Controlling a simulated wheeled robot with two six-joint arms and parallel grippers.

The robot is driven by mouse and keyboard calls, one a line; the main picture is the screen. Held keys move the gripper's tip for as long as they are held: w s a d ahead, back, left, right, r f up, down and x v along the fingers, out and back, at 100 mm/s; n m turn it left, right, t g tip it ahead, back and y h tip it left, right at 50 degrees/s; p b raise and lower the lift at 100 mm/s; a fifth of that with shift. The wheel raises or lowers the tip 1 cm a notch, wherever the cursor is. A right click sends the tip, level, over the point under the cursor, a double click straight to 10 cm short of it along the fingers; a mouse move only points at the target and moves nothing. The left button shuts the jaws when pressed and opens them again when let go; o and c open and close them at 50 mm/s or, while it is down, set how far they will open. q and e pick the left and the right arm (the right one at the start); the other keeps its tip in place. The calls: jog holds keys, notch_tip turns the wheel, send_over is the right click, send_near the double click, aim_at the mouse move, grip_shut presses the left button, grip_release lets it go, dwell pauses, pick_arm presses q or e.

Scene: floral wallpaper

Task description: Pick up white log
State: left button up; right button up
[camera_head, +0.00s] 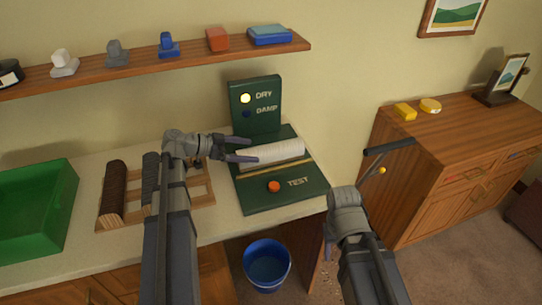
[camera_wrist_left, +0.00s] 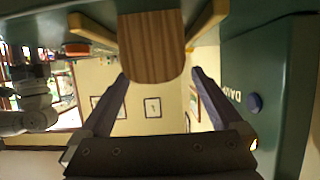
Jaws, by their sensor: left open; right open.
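The white log (camera_head: 268,153) lies on the green tester (camera_head: 270,205), below its upright DRY/DAMP panel. My left gripper (camera_head: 248,149) is open at the log's left end, its fingers pointing right. In the left wrist view, the log's wood-coloured end (camera_wrist_left: 152,50) shows just beyond and between the open fingers (camera_wrist_left: 160,88). I cannot tell whether they touch it. My right gripper (camera_head: 329,242) is open and empty, low in front of the worktop's right edge and partly hidden by its own wrist.
The lamp beside DRY (camera_head: 245,98) is lit yellow. A wooden rack (camera_head: 200,190) holds a brown log (camera_head: 113,190) and a dark grey log (camera_head: 150,180). A green tray (camera_head: 65,205) stands at left. A blue bucket (camera_head: 267,264) is below. A shelf (camera_head: 190,62) runs above.

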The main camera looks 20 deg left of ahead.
aim_at(262, 151)
pick_arm(q)
jog(key=shift+b+x, duration=0.85)
jog(key=shift+x, duration=1.8)
jog(key=shift+s+r, duration=0.15)
jog(key=shift+r, duration=0.05)
grip_shut()
